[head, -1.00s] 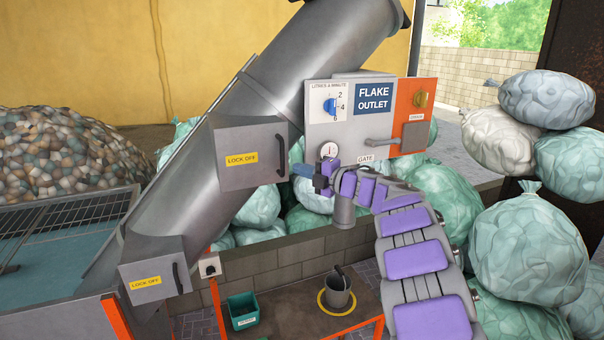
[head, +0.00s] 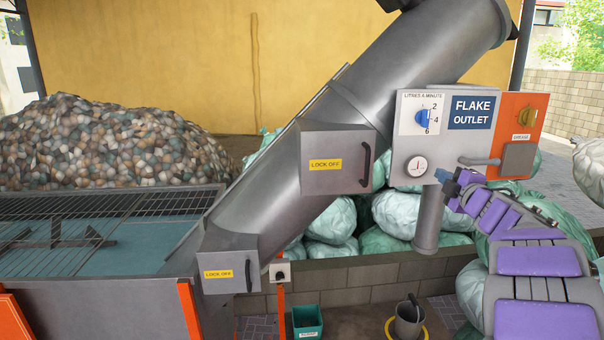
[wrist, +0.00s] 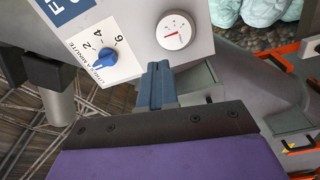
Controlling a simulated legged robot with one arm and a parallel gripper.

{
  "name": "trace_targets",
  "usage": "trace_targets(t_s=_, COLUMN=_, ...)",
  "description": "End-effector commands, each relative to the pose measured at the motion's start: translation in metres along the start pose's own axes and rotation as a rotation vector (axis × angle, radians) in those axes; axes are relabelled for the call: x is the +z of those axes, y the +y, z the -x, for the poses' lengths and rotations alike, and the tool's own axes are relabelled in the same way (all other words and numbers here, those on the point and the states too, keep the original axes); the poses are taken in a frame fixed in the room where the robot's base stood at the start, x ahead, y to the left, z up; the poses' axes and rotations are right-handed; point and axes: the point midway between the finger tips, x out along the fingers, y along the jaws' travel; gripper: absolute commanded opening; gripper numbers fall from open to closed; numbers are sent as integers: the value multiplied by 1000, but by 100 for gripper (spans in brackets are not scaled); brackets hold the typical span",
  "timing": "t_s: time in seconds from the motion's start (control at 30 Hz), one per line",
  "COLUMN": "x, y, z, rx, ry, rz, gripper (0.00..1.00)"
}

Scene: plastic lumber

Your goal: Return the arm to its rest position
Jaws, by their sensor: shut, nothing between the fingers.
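My arm, grey with purple pads, reaches up from the lower right in the head view. My gripper (head: 443,175) is at its end, just in front of the lower edge of the flake outlet panel (head: 408,150). In the wrist view my gripper (wrist: 158,72) has its blue fingers together with nothing between them. The fingertips appear close below the round gauge (wrist: 175,31) and the blue litres-a-minute dial (wrist: 104,59). I cannot tell whether they touch the panel.
A large grey inclined tube (head: 300,185) with lock-off boxes crosses the middle. Green sacks (head: 330,220) lie behind a block wall (head: 350,275). A bucket (head: 408,318) and a green bin (head: 307,322) stand on the floor. A mesh-topped tank (head: 100,235) is at left.

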Motion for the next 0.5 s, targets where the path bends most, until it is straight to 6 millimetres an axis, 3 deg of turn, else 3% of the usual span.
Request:
trace_targets(t_s=0.13, x=12, y=-10, z=30, rx=26, ry=-267, rz=-153, gripper=0)
trace_targets(t_s=0.23, x=19, y=-29, z=62, rx=21, ry=-440, rz=-280, gripper=0)
trace_targets(t_s=0.37, x=23, y=-76, z=114, rx=-25, ry=-655, rz=-465, gripper=0)
trace_targets(t_s=0.5, x=9, y=-146, z=178, rx=-129, ry=-862, rz=-667, gripper=0)
